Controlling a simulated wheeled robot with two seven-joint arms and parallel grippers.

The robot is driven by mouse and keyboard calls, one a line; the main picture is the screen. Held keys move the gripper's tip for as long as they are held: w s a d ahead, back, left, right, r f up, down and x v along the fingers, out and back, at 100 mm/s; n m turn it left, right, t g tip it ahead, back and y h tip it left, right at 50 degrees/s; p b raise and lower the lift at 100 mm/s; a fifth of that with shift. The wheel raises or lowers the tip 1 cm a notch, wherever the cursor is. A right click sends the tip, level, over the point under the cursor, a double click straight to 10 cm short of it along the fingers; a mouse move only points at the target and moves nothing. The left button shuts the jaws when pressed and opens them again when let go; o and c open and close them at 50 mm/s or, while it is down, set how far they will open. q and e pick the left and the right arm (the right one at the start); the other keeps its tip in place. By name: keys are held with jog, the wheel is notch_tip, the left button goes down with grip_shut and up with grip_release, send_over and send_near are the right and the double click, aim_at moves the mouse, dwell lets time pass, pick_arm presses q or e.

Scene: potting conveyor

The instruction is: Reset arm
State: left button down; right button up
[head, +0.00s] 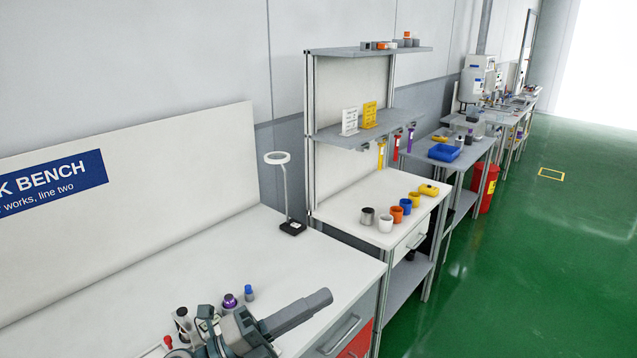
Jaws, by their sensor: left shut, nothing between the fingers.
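My left gripper (207,320) is at the bottom of the head view, over the near white workbench (225,255). It is shut, with nothing held. Small bottles stand close by it: a purple-topped one (230,301), a blue-capped one (249,292) and a dark-topped one (182,318). Whether the gripper touches any of them I cannot tell. A red-tipped item (168,341) lies at its lower left, partly cut off. My right gripper is not in view.
A ring lamp (278,158) stands at the bench's back right. Beyond it, a shelved table (340,207) holds several coloured cups and a yellow item (428,190). A blue tray (443,152) and red bin (490,187) are farther off. The green floor (540,250) is clear at right.

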pick_arm(q)
jog(key=w+a+f+n+t+y, duration=0.2)
jog(key=a+n+t+y, duration=0.35)
jog(key=n, duration=0.35)
jog(key=w+a+f+n+t+y, duration=0.25)
jog(key=a+n+t+y, duration=0.3)
jog(key=n, duration=0.35)
jog(key=s+a+f+n+g+y, duration=0.3)
jog(key=s+a+f+n+y, duration=0.15)
jog(key=f, duration=0.35)
jog(key=s+a+f+n+g+y, duration=0.3)
jog(key=a+f+n+y, duration=0.15)
jog(key=f, duration=0.35)
jog(key=s+a+f+n+g, duration=0.15)
jog(key=s+f+g, duration=0.45)
jog(key=s, duration=0.6)
jog(key=s+f+n+g, duration=0.35)
jog(key=s+f, duration=0.45)
jog(key=s, duration=0.4)
notch_tip(320, 180, down, 33)
jog(key=s+m+g+b, duration=0.1)
jog(key=s+g+b, duration=0.1)
jog(key=b, duration=0.3)
jog(key=s+a+f+g+b, duration=0.1)
jog(key=s+a+f+b, duration=0.2)
jog(key=s+f, duration=1.5)
notch_tip(320, 180, down, 4)
jog(key=shift+s+a+h+b, duration=0.15)
jog(key=shift+h+b, duration=0.15)
jog(key=shift+b, duration=0.1)
